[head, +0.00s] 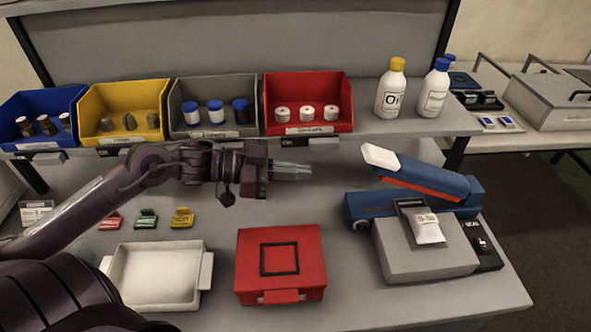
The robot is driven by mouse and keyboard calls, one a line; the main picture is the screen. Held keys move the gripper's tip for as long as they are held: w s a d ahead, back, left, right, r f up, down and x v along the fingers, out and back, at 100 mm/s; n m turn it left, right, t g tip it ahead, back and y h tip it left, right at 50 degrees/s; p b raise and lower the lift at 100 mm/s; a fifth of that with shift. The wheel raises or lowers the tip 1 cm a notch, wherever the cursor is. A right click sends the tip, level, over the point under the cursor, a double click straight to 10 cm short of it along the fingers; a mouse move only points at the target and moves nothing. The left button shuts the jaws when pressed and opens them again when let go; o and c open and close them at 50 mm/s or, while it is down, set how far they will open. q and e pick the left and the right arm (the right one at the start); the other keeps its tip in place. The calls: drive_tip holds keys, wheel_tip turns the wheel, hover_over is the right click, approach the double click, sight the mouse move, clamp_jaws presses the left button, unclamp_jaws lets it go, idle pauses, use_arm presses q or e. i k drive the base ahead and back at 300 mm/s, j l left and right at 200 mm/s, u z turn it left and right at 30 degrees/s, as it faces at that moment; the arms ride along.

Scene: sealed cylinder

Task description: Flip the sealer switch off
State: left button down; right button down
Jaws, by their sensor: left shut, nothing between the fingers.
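The blue sealer (463,192) stands at the right of the table, its blue arm with a white end (380,157) and a red strip tilted up to the left. A small black switch box (487,252) marked SEAL sits at its front right, with a small switch (482,244) on top; its position is too small to tell. A white labelled bag (427,228) lies on a grey block (400,260) in front of the sealer. My left gripper (308,172) is shut and empty above the table, left of the sealer's arm and apart from it. My right gripper is not in view.
A red case (309,243) and a white tray (118,285) stand at the front. Blue, yellow, grey and red bins (308,128) line the shelf behind, with two bottles (391,95) at its right. Small coloured clips (146,220) lie at the left.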

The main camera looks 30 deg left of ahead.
sight(483, 245)
drive_tip(key=k+l, duration=0.5)
drive_tip(key=k, duration=0.15)
drive_tip(key=k+l, duration=0.5)
drive_tip(key=k, duration=0.2)
